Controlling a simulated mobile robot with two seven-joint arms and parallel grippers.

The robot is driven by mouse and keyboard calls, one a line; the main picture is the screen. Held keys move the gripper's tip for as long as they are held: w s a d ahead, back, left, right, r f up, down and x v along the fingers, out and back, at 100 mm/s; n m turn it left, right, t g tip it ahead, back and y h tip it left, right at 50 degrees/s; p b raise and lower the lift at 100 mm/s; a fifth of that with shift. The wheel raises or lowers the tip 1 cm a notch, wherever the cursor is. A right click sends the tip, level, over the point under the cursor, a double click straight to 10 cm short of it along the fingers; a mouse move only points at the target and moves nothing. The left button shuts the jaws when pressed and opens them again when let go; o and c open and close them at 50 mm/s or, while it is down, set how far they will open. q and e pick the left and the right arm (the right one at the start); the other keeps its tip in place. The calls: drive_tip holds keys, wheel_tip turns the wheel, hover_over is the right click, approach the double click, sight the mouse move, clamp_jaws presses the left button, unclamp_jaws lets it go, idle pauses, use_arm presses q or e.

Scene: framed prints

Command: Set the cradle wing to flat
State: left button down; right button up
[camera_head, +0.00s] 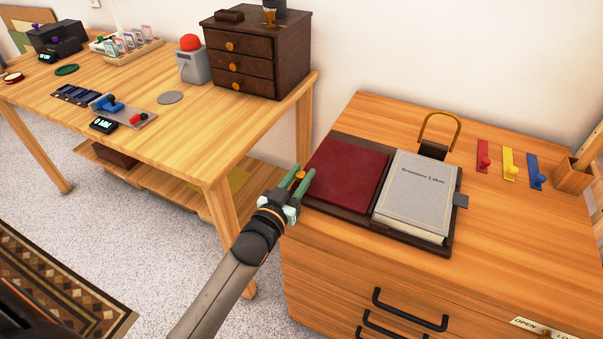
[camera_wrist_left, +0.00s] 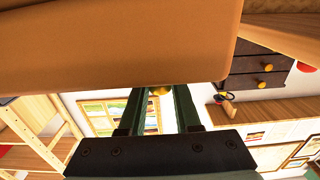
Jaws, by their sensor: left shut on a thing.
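The book cradle (camera_head: 333,211) is a dark brown holder on top of the wooden cabinet. Its left wing (camera_head: 347,175) has a dark red pad and lies low, close to the cabinet top; I cannot tell whether it is fully flat. A grey book (camera_head: 418,195) lies closed on the right side. My left gripper (camera_head: 300,179) is at the wing's left edge, shut on a small brass knob (camera_head: 300,174). The knob also shows between the fingers in the left wrist view (camera_wrist_left: 160,91). My right gripper is not in view.
A brass loop on a dark block (camera_head: 433,150) stands behind the book. Red (camera_head: 484,157), yellow (camera_head: 508,166) and blue (camera_head: 535,171) tabs lie to the right, near a wooden box (camera_head: 573,180). A cluttered wooden table (camera_head: 200,130) stands to the left, with a gap between it and the cabinet.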

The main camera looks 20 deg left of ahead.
use_arm(q)
drive_tip(key=shift+f, duration=0.1)
drive_tip(key=c, duration=1)
unclamp_jaws()
drive_tip(key=o, duration=0.4)
drive_tip(key=shift+c, duration=0.2)
drive_tip(key=s+p, duration=0.1)
drive_tip(key=s, duration=1.1)
drive_tip(key=shift+s+a+p, duration=0.25)
drive_tip(key=shift+p, duration=0.1)
